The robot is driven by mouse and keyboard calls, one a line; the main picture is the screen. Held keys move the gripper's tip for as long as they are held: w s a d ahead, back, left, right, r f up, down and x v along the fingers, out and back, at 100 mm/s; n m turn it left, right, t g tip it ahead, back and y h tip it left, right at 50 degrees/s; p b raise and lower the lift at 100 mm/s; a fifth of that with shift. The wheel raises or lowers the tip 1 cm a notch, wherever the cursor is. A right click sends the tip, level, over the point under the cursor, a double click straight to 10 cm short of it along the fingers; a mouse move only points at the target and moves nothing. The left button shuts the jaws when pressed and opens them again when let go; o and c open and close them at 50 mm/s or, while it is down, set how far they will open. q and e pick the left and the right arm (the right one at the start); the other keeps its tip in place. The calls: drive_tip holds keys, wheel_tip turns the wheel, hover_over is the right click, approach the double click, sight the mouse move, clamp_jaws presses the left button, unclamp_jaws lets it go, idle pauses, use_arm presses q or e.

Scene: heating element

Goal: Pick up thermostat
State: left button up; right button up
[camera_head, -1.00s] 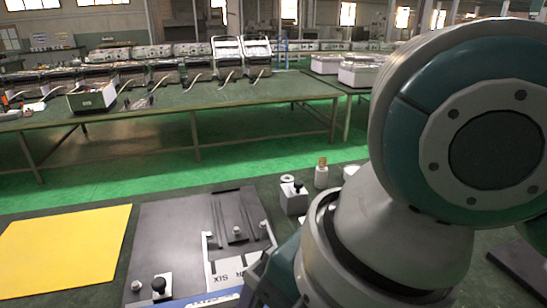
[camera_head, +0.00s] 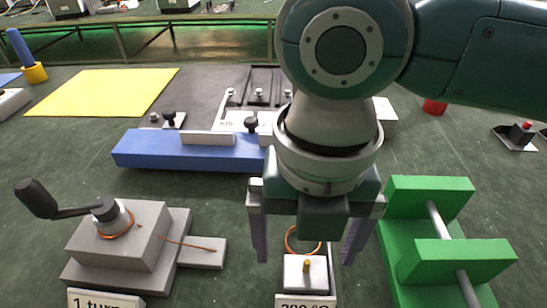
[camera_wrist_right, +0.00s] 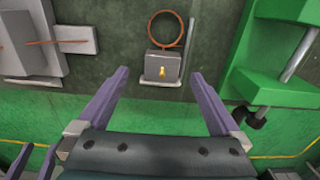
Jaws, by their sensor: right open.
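The thermostat appears to be a small light-grey block (camera_head: 305,278) with a brass pin on top and a copper ring behind it. It stands at the bottom centre of the head view, behind a white label reading about 200 °C. In the right wrist view the block (camera_wrist_right: 163,67) lies between and just beyond the fingertips, with the copper ring (camera_wrist_right: 166,29) beyond it. My right gripper (camera_head: 306,257) points down, open and empty, its purple fingers spread to either side of the block. Contact is not visible.
A grey crank winder (camera_head: 140,235) with copper wire stands left. A green stand (camera_head: 430,190) with metal rods is close on the right. A blue bar (camera_head: 160,150), dark plate and yellow sheet (camera_head: 105,92) lie behind. Green tabletop is bare between them.

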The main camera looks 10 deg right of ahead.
sight(305, 268)
wheel_tip(305, 268, down, 4)
drive_tip(key=shift+s+d+f+b, duration=0.1)
drive_tip(key=shift+d+f+b, duration=0.05)
drive_tip(key=shift+f+b, duration=0.15)
drive_tip(key=shift+r, duration=0.1)
drive_tip(key=shift+c, duration=0.4)
clamp_jaws()
drive_tip(key=shift+r, duration=0.1)
